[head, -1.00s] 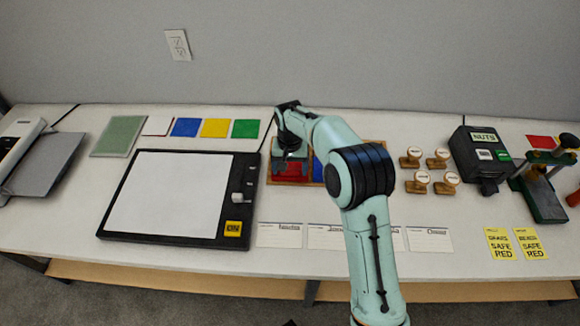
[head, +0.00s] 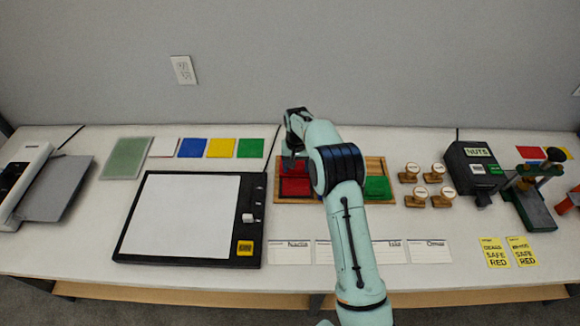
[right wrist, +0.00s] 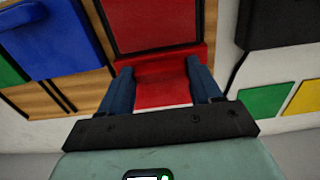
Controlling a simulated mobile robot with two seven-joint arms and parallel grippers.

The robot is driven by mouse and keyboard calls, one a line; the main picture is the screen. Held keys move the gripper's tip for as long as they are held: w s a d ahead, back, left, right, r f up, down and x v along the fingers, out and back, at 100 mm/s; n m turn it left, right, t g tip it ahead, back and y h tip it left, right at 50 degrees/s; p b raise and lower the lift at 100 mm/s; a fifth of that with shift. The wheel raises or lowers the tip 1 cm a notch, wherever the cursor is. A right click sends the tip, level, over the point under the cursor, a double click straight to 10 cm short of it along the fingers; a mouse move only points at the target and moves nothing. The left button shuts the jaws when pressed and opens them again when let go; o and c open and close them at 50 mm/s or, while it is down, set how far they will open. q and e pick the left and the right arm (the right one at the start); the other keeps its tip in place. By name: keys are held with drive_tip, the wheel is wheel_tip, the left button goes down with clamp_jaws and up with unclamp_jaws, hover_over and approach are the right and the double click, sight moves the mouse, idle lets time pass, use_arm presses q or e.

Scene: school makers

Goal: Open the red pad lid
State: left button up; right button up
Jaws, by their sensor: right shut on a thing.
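The red pad (head: 295,187) sits at the left end of a wooden tray (head: 393,199) on the table. In the right wrist view its red panel (right wrist: 155,25) lies in a dark frame. A red part that looks like the lid (right wrist: 165,88) is between the two fingers of my right gripper (right wrist: 163,90), which is shut on it at the back of the pad. In the head view my right gripper (head: 292,160) covers the pad's rear. The lid's exact angle is hard to tell. My left gripper is not in view.
A green pad (head: 377,187) is at the tray's right; a blue pad (right wrist: 55,40) beside the red one is mostly hidden by my arm. Coloured squares (head: 221,148) lie behind, a black-framed board (head: 190,262) left, stamps (head: 442,197) right, cards (head: 290,251) in front.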

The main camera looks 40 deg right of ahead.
sight(296, 169)
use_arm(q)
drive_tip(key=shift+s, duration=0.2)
use_arm(e)
drive_tip(key=shift+a, duration=0.1)
drive_tip(key=o, duration=1.5)
drive_tip(key=shift+r, duration=0.1)
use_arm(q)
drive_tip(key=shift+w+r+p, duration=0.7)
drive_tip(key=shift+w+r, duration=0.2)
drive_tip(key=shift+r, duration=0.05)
use_arm(e)
wheel_tip(296, 169, up, 13)
drive_tip(key=shift+r, duration=0.1)
